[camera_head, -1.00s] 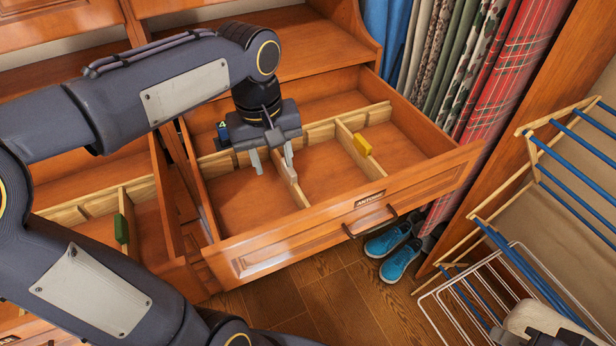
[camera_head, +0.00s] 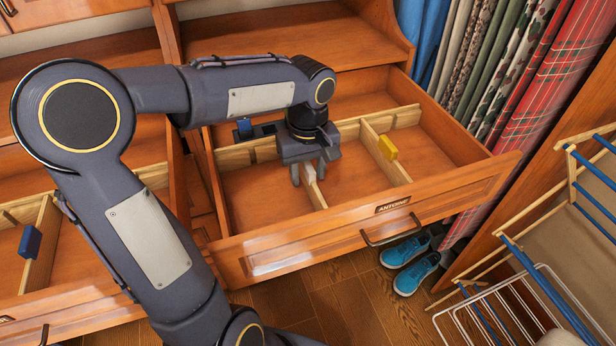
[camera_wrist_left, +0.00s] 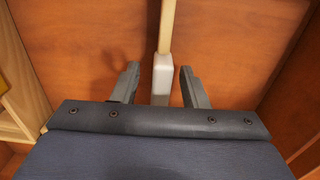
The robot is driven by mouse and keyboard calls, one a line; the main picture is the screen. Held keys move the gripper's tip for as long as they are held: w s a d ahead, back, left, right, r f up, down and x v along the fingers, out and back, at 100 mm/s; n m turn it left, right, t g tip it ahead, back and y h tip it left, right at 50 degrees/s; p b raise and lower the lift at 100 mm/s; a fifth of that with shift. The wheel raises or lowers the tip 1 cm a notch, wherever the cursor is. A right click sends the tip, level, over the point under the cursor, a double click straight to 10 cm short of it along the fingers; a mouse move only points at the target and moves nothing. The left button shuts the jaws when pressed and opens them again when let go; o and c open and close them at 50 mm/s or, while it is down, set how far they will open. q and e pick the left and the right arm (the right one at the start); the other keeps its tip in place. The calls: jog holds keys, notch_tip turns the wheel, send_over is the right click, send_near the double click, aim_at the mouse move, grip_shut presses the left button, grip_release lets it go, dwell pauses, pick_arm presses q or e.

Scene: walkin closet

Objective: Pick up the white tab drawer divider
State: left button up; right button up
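The white tab divider (camera_head: 317,194) stands upright across the open drawer labelled ANTOINE; its white tab (camera_head: 309,172) is at the far end. My left gripper (camera_head: 308,173) is low over the tab, pointing down into the drawer. In the left wrist view, the white tab (camera_wrist_left: 161,75) lies between the two open fingers (camera_wrist_left: 160,82), with a gap on each side. The gripper's palm hides the tab's near end there. My right gripper is not in view.
A yellow tab divider (camera_head: 387,148) stands to the right in the same drawer, and a blue tab (camera_head: 243,129) shows at its back left. Another blue tab divider (camera_head: 30,241) is in the left drawer. A drying rack (camera_head: 520,240) stands at the right.

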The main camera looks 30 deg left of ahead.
pick_arm(q)
grip_shut()
jog(key=shift+r, duration=0.1)
